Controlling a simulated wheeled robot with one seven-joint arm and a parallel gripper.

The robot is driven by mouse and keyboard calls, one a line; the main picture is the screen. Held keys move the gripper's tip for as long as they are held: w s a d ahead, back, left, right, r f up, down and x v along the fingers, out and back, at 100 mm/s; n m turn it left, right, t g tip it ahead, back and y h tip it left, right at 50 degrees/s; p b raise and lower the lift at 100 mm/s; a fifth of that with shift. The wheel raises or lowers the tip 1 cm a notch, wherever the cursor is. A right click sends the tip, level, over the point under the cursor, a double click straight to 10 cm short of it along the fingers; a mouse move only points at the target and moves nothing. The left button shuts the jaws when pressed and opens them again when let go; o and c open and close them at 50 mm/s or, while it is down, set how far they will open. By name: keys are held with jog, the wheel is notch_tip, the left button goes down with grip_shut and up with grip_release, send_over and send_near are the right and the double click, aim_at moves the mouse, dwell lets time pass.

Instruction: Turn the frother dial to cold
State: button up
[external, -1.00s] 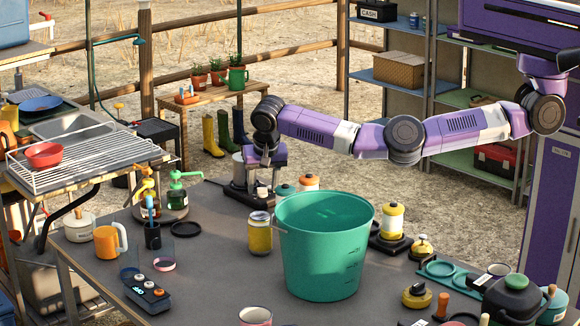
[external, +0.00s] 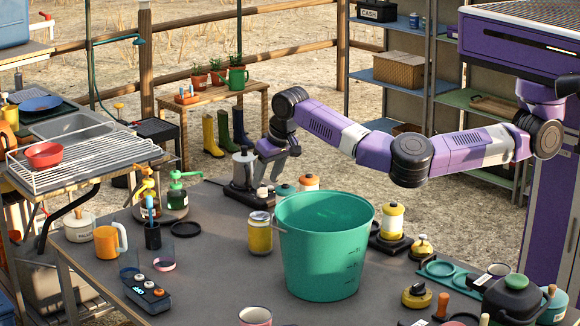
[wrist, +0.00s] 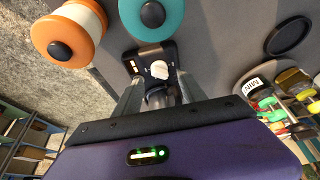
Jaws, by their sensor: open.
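The frother, a grey jug (external: 243,168) on a dark base (external: 240,192), stands at the far edge of the table, left of the green bucket. In the wrist view, the dark base carries a pale, white dial (wrist: 160,70) with small orange and white marks (wrist: 131,67) beside it. I cannot read which setting the dial points to. My gripper (external: 270,176) is tilted down beside the jug, over the base's right side. In the wrist view, my open fingers (wrist: 157,88) straddle the line to the dial, which shows between and beyond them. Contact cannot be told.
A big green bucket (external: 324,245) stands just in front and right. A teal-topped jar (wrist: 152,18) and an orange-topped jar (wrist: 68,36) stand close to the frother. A yellow jar (external: 259,235) and green-pump bottle (external: 176,196) are nearby.

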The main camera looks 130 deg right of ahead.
jog(key=v, duration=0.5)
jog(key=s+d+r+n+g+h+p, duration=0.2)
jog(key=s+d, duration=0.1)
jog(key=s, duration=0.5)
jog(key=s+d+r+n+g+h+p, duration=0.2)
jog(key=s+d+g+h, duration=0.1)
jog(key=s, duration=0.5)
jog(key=s+r+n+g+h+p, duration=0.3)
jog(key=s+r+n+g, duration=0.1)
jog(key=s+r, duration=0.5)
jog(key=shift+s+a+r+h, duration=0.3)
jog(key=shift+s+r+h, duration=0.1)
jog(key=shift+s, duration=0.8)
jog(key=shift+o, duration=0.2)
jog(key=shift+f, duration=0.1)
